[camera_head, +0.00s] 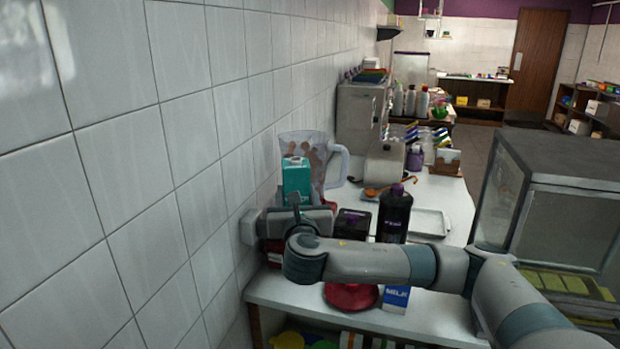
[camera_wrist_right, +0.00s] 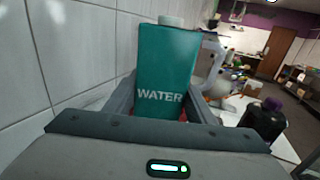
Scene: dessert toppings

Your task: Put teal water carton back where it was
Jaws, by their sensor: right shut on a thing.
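The teal water carton (camera_head: 296,178) stands upright in front of the clear pitcher, close to the tiled wall. My right gripper (camera_head: 297,204) is shut on its lower part. In the right wrist view the carton (camera_wrist_right: 165,72) shows its WATER label and white cap, between the two fingers of the gripper (camera_wrist_right: 160,108). The carton's base is hidden by the gripper, so I cannot tell whether it touches the counter. My left gripper is in neither view.
A clear pitcher (camera_head: 333,165) stands just behind the carton. A dark bottle (camera_head: 395,215), a black-lidded box (camera_head: 352,222), a blue milk carton (camera_head: 396,298) and a red round thing (camera_head: 350,296) are near my arm. A white tray (camera_head: 430,222) lies to the right. The tiled wall (camera_head: 200,150) is close on the left.

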